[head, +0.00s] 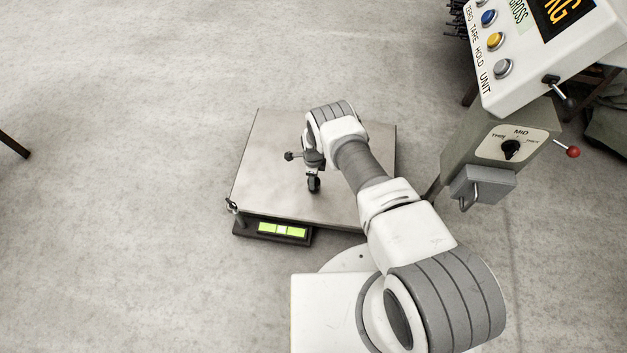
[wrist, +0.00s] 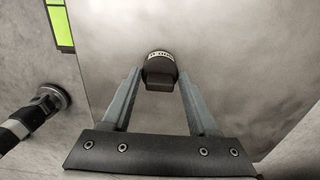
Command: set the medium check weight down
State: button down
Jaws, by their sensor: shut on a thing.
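The medium check weight (wrist: 161,72) is a small dark block with a pale lettered band, seen in the wrist view between the tips of my gripper (wrist: 160,84). My gripper is shut on it. In the head view, my gripper (head: 314,172) points down over the middle of the scale's metal platform (head: 270,140), and the dark weight (head: 313,185) shows at its tip. I cannot tell whether the weight touches the platform. My wrist hides part of the platform's back right.
A green-lit display (head: 282,230) is on the platform's front edge, with a small post (head: 233,208) at the front left corner. An indicator console (head: 540,50) and a box with a dial (head: 512,147) stand at the right. The platform's left side is bare.

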jog(key=shift+f, duration=0.4)
jog(key=shift+f, duration=0.15)
jog(key=shift+c, duration=0.8)
grip_release()
